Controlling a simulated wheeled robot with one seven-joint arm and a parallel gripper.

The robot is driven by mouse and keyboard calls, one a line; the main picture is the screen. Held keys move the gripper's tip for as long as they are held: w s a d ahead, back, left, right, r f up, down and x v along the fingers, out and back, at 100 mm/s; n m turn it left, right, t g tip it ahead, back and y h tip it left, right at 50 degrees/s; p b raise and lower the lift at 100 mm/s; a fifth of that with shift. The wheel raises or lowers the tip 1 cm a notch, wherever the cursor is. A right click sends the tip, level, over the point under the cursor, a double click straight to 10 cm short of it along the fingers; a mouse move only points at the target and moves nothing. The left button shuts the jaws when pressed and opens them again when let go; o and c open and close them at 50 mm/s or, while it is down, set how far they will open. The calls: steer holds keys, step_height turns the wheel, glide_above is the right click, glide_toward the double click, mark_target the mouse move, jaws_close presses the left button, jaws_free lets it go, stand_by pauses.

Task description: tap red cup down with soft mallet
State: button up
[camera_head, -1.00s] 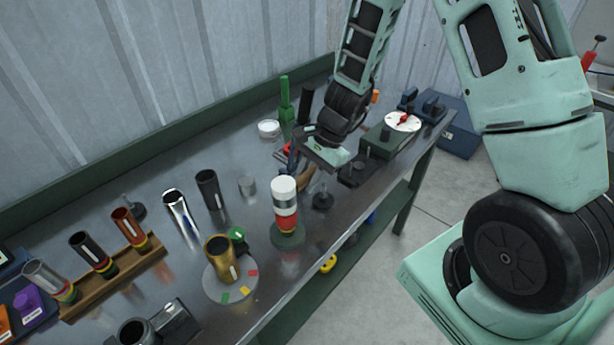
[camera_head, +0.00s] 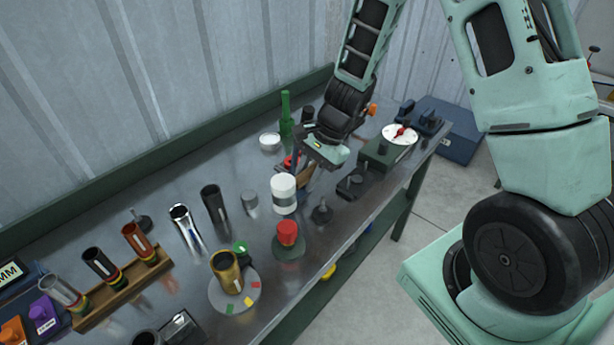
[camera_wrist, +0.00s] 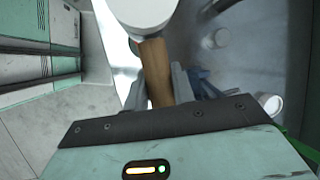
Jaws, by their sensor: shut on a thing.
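The soft mallet has a white head with a grey band (camera_head: 283,195) and a wooden handle (camera_wrist: 155,68). My gripper (camera_head: 304,170) is shut on the handle; both fingers show beside it in the wrist view (camera_wrist: 165,88). The mallet head hangs upright in the air above the red cup, with a visible gap between them in the head view. The red cup (camera_head: 287,231) sits on a round dark green base (camera_head: 289,249) near the bench's front edge.
A gold cylinder (camera_head: 226,272) stands on a grey disc with colored tabs, left of the cup. Dark and chrome tubes (camera_head: 184,225) stand behind it. A wooden rack (camera_head: 124,290) holds several tubes at left. A dial device (camera_head: 400,134) stands right of my gripper.

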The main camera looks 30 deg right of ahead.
steer(key=shift+f, duration=0.15)
step_height(320, 180, down, 8)
steer(key=b, duration=0.8)
step_height(320, 180, up, 8)
steer(key=p, duration=0.6)
steer(key=shift+f+p, duration=0.1)
steer(key=shift+p, duration=0.3)
steer(key=shift+f, duration=0.15)
step_height(320, 180, down, 8)
steer(key=f+b, duration=0.1)
steer(key=b, duration=0.7)
step_height(320, 180, up, 9)
steer(key=p, duration=0.7)
steer(key=shift+f, duration=0.2)
